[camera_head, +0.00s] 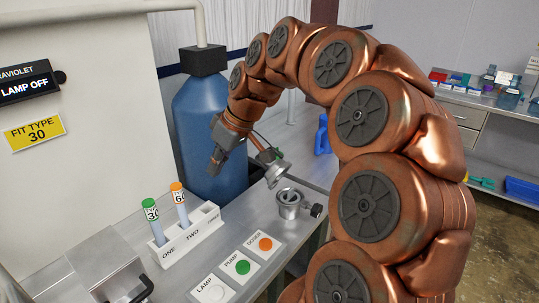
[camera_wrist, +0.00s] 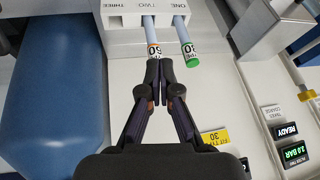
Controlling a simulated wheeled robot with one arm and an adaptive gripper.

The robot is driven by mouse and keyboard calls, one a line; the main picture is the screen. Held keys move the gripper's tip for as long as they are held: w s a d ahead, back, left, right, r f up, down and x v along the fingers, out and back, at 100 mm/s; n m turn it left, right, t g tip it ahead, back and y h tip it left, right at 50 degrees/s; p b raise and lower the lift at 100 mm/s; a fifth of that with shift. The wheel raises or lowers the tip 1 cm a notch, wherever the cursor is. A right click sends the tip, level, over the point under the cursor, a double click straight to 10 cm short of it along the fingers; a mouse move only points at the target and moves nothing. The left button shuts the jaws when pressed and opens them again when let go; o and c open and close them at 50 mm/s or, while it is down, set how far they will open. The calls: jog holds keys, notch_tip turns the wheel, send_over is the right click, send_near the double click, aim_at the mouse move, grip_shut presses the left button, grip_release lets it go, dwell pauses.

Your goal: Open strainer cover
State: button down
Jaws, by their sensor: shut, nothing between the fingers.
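The strainer (camera_head: 289,205) is a small grey metal cup on the bench, with a dark knob on its right side. Its mouth shows open from above. The strainer cover (camera_head: 275,172) is a metal disc standing tilted up above the cup's back left rim, clear of the mouth; its hinge is too small to make out. My gripper (camera_head: 215,168) is in the air left of the cover and apart from it, pointing down. In the wrist view my gripper (camera_wrist: 163,70) has its fingertips together and empty. The strainer is not visible in the wrist view.
A white rack (camera_head: 193,238) holds a green-capped tube (camera_head: 152,215) in ONE and an orange-capped tube (camera_head: 180,205) in TWO; THREE is empty. A button panel (camera_head: 240,268) lies in front. A blue tank (camera_head: 208,130) stands behind my gripper. A blue jug (camera_head: 322,135) stands behind the strainer.

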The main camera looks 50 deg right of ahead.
jog(key=d+t+b, duration=0.1)
jog(key=d+t, duration=0.1)
jog(key=d, duration=1)
jog(key=m+t+h+b, duration=0.1)
jog(key=m+t+h, duration=0.1)
send_near(269, 168)
jog(key=d+r, duration=0.4)
jog(key=r, duration=0.2)
jog(key=p+x, duration=0.5)
jog(key=x, duration=0.7)
jog(key=shift+w+r, duration=0.1)
jog(key=shift+w, duration=0.2)
jog(key=shift+w+f, duration=0.4)
jog(key=shift+w, duration=0.15)
jog(key=shift+w+a, duration=0.1)
jog(key=shift+w, duration=0.05)
jog(key=shift+w+f+g, duration=0.1)
jog(key=shift+w+g, duration=0.15)
jog(key=shift+g, duration=0.25)
